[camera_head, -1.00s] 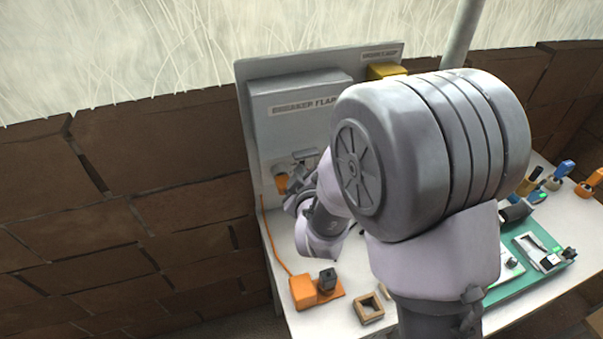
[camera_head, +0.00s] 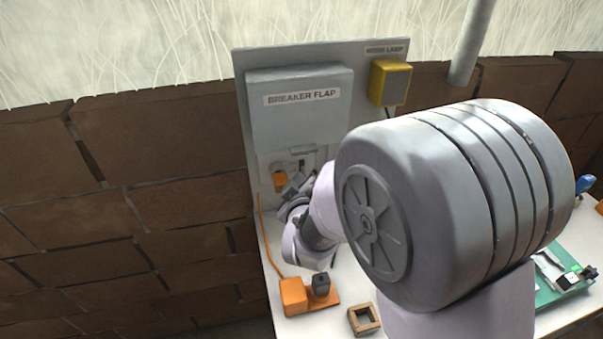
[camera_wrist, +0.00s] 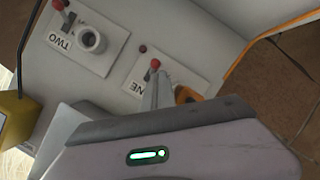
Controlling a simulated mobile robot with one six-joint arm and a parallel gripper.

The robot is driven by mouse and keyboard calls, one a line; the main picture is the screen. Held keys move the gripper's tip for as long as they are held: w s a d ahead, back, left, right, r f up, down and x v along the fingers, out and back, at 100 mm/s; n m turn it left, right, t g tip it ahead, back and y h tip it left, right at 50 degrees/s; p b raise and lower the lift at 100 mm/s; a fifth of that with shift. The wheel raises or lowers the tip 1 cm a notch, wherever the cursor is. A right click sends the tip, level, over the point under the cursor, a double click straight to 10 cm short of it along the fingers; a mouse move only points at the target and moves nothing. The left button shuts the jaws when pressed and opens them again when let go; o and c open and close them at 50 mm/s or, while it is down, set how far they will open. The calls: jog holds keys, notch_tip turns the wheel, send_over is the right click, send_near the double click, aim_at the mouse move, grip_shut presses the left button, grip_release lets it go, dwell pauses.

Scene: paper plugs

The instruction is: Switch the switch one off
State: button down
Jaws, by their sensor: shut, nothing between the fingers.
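Switch one is a small toggle with a red knob (camera_wrist: 155,63) on the plate marked ONE, in the wrist view. My gripper (camera_wrist: 155,78) is shut and empty, its grey fingertips right at the red knob; I cannot tell whether they touch it. The fingers hide part of the plate and its label. An orange plug (camera_wrist: 185,95) sits at the same plate, just beside the fingers; it also shows in the head view (camera_head: 280,181). In the head view my gripper (camera_head: 297,184) is by the lower panel, and switch one is not clearly visible.
Plate TWO (camera_wrist: 75,45) has its own red-knobbed switch (camera_wrist: 58,4) and a round grey socket (camera_wrist: 92,39). The breaker flap (camera_head: 300,115) is above the plates, the yellow work lamp (camera_head: 390,83) at upper right. An orange block (camera_head: 294,296) and wooden frame (camera_head: 364,320) lie on the table.

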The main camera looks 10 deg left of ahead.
jog(key=shift+d+r+p, duration=0.1)
jog(key=shift+r+p, duration=0.3)
jog(key=shift+r, duration=0.45)
jog(key=b+v, duration=0.7)
jog(key=v, duration=1)
jog(key=shift+s, duration=0.2)
